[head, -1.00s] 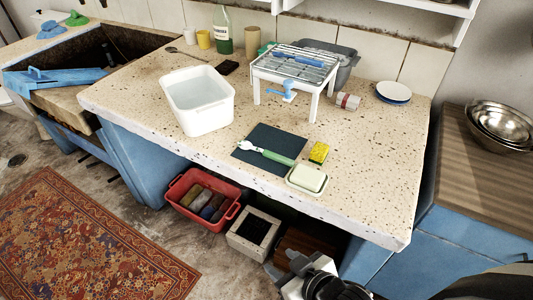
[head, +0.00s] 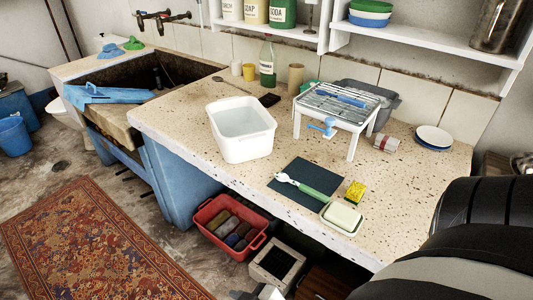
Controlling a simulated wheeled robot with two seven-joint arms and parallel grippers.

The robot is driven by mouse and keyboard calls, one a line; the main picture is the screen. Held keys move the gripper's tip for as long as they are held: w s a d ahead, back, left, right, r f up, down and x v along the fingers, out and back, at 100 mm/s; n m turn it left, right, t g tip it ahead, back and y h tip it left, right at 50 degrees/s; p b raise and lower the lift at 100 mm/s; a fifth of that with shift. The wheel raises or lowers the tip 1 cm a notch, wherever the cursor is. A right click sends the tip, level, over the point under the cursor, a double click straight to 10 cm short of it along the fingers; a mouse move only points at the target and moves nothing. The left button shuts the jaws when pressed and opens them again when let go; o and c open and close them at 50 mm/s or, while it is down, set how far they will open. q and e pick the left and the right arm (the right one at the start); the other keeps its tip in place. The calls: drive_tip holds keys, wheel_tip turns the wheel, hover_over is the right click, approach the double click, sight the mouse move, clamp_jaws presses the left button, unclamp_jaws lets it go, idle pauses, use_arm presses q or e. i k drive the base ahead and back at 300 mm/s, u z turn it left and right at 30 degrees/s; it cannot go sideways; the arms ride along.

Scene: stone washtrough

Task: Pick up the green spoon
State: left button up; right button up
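The green spoon (head: 314,191), with a green handle and a pale whitish head, lies flat on the dark mat (head: 299,168) near the front of the speckled counter. Its head points left and its handle end lies close to the cream soap dish. My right arm shows large and black at the lower right, to the right of the spoon. A small grey-white piece, apparently my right gripper (head: 266,293), shows at the bottom edge, below the counter front and apart from the spoon. Its fingers are mostly cut off. My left gripper is out of view.
A yellow sponge (head: 355,191) and the cream soap dish (head: 342,217) sit right of the mat. A white tub (head: 242,146) stands to the left, a white rack (head: 338,108) behind. A red crate (head: 231,226) is below the counter.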

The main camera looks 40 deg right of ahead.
sight(306, 189)
drive_tip(key=u, duration=0.05)
drive_tip(key=k, duration=0.4)
drive_tip(key=z, duration=0.9)
